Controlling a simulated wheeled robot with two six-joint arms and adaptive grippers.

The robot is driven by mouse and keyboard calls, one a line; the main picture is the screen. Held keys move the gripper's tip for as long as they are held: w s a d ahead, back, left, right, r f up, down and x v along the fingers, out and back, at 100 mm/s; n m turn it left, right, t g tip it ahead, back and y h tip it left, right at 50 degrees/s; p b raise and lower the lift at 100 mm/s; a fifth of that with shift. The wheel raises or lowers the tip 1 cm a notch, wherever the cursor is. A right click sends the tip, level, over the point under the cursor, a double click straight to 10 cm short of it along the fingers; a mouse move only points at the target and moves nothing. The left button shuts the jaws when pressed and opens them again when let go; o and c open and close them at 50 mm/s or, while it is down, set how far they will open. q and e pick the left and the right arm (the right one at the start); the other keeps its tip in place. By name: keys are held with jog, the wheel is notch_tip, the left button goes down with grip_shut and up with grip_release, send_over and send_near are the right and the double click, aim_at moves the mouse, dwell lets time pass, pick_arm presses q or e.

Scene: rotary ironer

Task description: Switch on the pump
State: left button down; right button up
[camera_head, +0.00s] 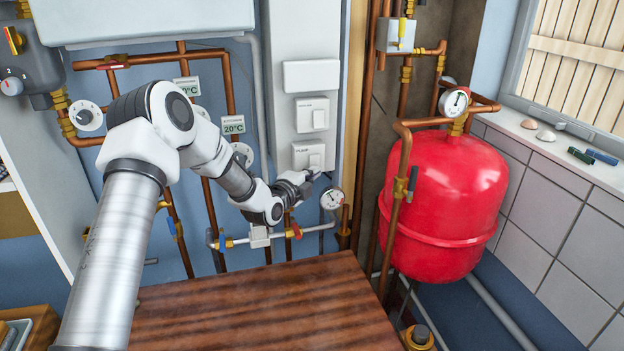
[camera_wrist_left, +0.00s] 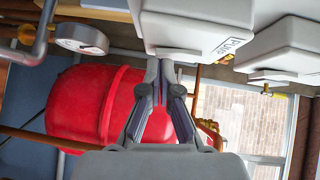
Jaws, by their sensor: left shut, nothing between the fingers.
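The pump switch (camera_head: 301,153) is a white box with a PUMP label and a rocker, on the white wall panel in the head view. In the left wrist view its box (camera_wrist_left: 190,22) hangs at the top, with the label at its right side. My left gripper (camera_head: 316,174) is at the lower right of this switch. In the left wrist view its fingers (camera_wrist_left: 163,68) are shut with nothing between them, and the tips are at the box's edge. I cannot tell whether they touch the rocker. My right gripper is in neither view.
Another white switch (camera_head: 312,115) sits just above. A pressure gauge (camera_head: 332,198) and copper pipes are close to the gripper. A red tank (camera_head: 440,205) stands to the right. A brown wooden surface (camera_head: 260,305) lies below my arm.

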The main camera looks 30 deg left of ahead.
pick_arm(q)
jog(key=shift+r, duration=0.1)
jog(key=s, duration=1.1)
jog(key=shift+s+d+r+b, duration=0.2)
jog(key=shift+s+d+b, duration=0.15)
dwell(0.4)
